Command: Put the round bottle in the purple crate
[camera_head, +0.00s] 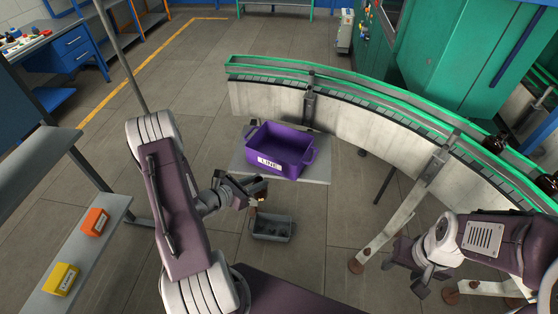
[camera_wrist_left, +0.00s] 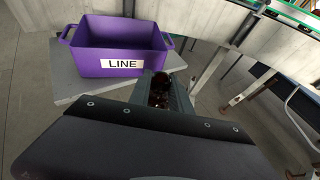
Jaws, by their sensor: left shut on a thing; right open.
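The purple crate (camera_head: 279,150) with a "LINE" label stands on a low grey platform and looks empty inside. It also shows in the left wrist view (camera_wrist_left: 120,45), ahead and to the left. My left gripper (camera_head: 258,192) is shut on a dark amber bottle (camera_wrist_left: 160,90), just in front of the crate's near side and outside it. The jaws and wrist hide most of the bottle, so its full shape cannot be told. My right gripper (camera_head: 434,282) is open and empty at the lower right, apart from the crate.
A small grey bin (camera_head: 272,229) sits on the floor below my left gripper. A curved conveyor (camera_head: 330,110) with green rails runs behind the crate; dark bottles (camera_head: 495,143) stand on its right end. An orange box (camera_head: 95,221) and a yellow box (camera_head: 62,279) lie on a left shelf.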

